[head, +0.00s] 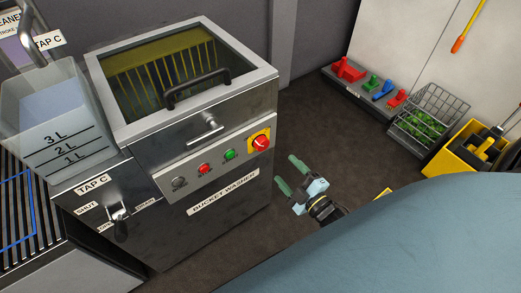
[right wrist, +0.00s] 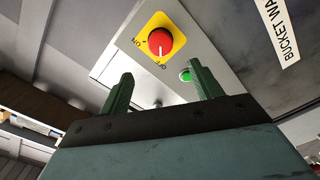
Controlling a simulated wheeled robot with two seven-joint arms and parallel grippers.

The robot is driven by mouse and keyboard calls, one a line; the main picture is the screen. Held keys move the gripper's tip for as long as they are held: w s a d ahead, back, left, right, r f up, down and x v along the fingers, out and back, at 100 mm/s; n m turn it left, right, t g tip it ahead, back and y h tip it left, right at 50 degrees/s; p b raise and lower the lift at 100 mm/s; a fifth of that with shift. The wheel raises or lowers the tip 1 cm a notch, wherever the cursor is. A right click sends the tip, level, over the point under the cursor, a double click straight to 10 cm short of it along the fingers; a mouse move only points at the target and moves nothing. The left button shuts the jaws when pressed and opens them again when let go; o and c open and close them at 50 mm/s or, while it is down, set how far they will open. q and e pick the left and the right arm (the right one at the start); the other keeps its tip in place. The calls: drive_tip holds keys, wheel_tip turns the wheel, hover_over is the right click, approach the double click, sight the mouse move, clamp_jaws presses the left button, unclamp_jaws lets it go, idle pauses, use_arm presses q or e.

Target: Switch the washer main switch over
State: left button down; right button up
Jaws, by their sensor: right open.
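The washer main switch (head: 261,142) is a red rotary knob on a yellow plate at the right end of the bucket washer's (head: 205,215) front panel. In the right wrist view the red knob (right wrist: 160,42) shows ahead, above the fingers, with its white mark toward the OFF lettering. My right gripper (head: 285,173) is open and empty, to the right of the panel and a little below the switch, apart from it. Its two green fingers show in the right wrist view (right wrist: 158,88). My left gripper is not in view.
Red, green and dark buttons (head: 204,169) sit left of the switch, and a metal handle (head: 205,132) above them. A clear measuring tank (head: 58,115) and a tap C lever (head: 119,220) are at left. A wire basket (head: 428,115) and yellow bucket (head: 465,150) stand right. Floor between is clear.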

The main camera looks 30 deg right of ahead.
sight(264, 146)
drive_tip(key=w+b, duration=0.1)
drive_tip(key=w, duration=0.5)
drive_tip(key=w+b, duration=0.1)
drive_tip(key=w, duration=0.3)
drive_tip(key=shift+a+f+b, duration=0.1)
drive_tip(key=shift+a+b, duration=0.2)
drive_tip(key=shift+a, duration=0.1)
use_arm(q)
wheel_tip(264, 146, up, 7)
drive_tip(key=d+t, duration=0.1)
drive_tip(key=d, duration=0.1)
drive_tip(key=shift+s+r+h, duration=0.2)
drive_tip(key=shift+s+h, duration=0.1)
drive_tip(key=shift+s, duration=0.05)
use_arm(e)
drive_tip(key=shift+w, duration=0.65)
drive_tip(key=shift+c, duration=0.4)
drive_tip(key=c, duration=0.9)
